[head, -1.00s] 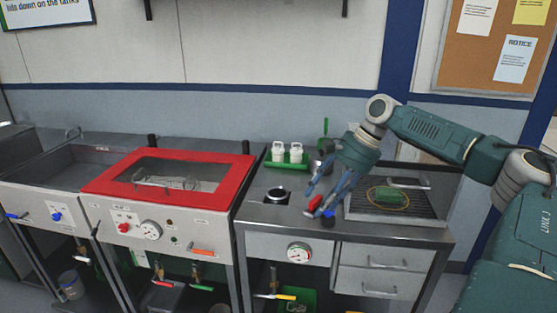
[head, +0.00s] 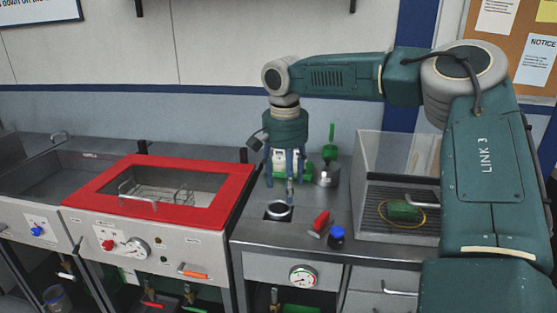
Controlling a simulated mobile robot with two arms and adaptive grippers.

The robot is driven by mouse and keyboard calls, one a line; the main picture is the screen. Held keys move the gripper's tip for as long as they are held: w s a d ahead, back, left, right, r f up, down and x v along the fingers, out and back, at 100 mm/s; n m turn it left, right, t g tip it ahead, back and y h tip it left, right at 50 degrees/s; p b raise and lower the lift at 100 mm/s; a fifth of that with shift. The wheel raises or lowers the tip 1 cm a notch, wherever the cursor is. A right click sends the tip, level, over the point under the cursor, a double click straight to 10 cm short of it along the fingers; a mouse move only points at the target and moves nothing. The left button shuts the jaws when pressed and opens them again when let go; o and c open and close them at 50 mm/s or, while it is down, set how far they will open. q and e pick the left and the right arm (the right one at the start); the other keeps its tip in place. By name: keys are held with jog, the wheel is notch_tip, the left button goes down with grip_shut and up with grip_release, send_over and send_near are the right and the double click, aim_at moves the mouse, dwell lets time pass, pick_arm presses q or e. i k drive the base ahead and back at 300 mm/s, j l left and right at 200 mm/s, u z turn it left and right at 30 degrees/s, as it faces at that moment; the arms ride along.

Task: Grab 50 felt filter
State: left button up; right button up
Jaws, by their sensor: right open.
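My right gripper (head: 285,180) points down over the back of the steel counter, with its blue fingers open. A white item (head: 281,160), which may be a felt filter, shows between and behind the fingers with a little green near it. The fingers hide most of it and its green holder, and I cannot tell whether they touch it. No marking of 50 can be read. My left gripper is not in view.
A round opening (head: 278,211) lies in front of the gripper. A red object (head: 320,221), a blue-capped jar (head: 336,238) and a grey metal vessel (head: 327,174) stand to the right. Beyond is a clear-walled grated tray holding a green block (head: 404,210). The red-framed tank (head: 100,185) is left.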

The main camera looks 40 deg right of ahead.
aim_at(280, 159)
jog(key=i+l, duration=0.6)
jog(key=l, duration=0.2)
jog(key=i+l, duration=0.65)
jog(key=l, duration=0.1)
